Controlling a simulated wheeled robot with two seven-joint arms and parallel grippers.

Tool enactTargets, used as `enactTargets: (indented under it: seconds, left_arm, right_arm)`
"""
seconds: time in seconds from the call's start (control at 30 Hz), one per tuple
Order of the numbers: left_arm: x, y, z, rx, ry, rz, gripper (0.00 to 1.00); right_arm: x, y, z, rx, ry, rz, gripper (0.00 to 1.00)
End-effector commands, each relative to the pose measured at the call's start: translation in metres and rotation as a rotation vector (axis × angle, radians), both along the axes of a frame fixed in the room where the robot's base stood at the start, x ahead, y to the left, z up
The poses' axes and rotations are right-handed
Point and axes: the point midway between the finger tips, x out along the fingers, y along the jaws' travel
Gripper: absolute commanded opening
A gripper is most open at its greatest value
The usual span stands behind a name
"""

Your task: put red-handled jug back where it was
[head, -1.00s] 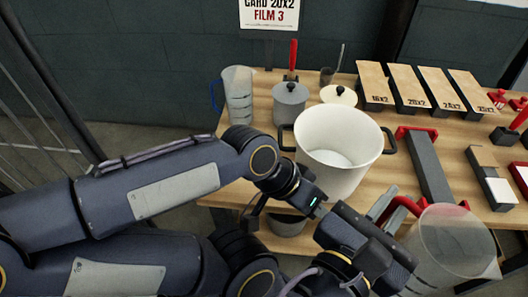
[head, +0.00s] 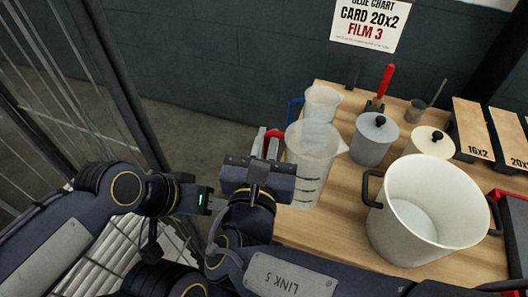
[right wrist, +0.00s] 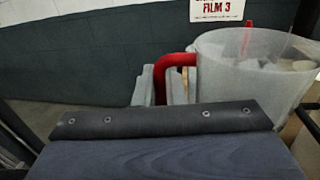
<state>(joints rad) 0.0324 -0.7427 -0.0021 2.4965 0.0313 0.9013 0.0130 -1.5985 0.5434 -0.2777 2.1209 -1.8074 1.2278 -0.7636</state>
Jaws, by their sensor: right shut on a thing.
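The clear red-handled jug (head: 312,168) is upright at the left end of the wooden table, in front of a blue-handled jug (head: 322,102). My right gripper (head: 267,144) is shut on its red handle (head: 275,134), to the left of the jug body. In the right wrist view the jug (right wrist: 245,70) and its red handle (right wrist: 172,66) show beyond the wrist. Whether the jug's base touches the table cannot be told. My left gripper (head: 217,204) is left of my right wrist, partly hidden, and I cannot tell its opening.
A large white pot (head: 428,215) stands right of the jug. A grey lidded pot (head: 374,140), a cream-lidded pot (head: 428,142) and a red-handled tool (head: 381,85) stand behind. A metal fence (head: 100,90) is at left. Bare table (head: 340,215) lies between jug and white pot.

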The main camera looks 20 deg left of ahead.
Motion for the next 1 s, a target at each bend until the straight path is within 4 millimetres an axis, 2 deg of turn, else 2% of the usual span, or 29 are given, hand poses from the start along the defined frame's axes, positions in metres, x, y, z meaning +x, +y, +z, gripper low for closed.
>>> enactTargets:
  seconds: [0.03, 0.1, 0.33, 0.47, 0.7, 1.0]
  left_arm:
    - [0.000, 0.000, 0.000, 0.000, 0.000, 0.000, 0.36]
    - [0.000, 0.000, -0.004, 0.000, 0.000, 0.000, 0.36]
    - [0.000, 0.000, -0.006, 0.000, 0.000, 0.000, 0.36]
    - [0.000, 0.000, -0.006, 0.000, 0.000, 0.000, 0.36]
    - [0.000, 0.000, -0.006, 0.000, 0.000, 0.000, 0.36]
    - [0.000, 0.000, -0.007, 0.000, 0.000, 0.000, 0.36]
  right_arm:
    - [0.014, 0.003, -0.007, -0.005, 0.000, -0.005, 0.00]
    - [0.024, 0.007, -0.024, -0.008, 0.001, -0.004, 0.00]
    - [0.049, 0.016, -0.054, -0.003, 0.000, -0.001, 0.00]
    - [0.055, 0.017, -0.061, -0.002, 0.000, -0.002, 0.00]
    - [0.058, 0.018, -0.091, -0.004, 0.000, 0.001, 0.00]
    - [0.057, 0.018, -0.095, 0.001, 0.000, 0.001, 0.00]
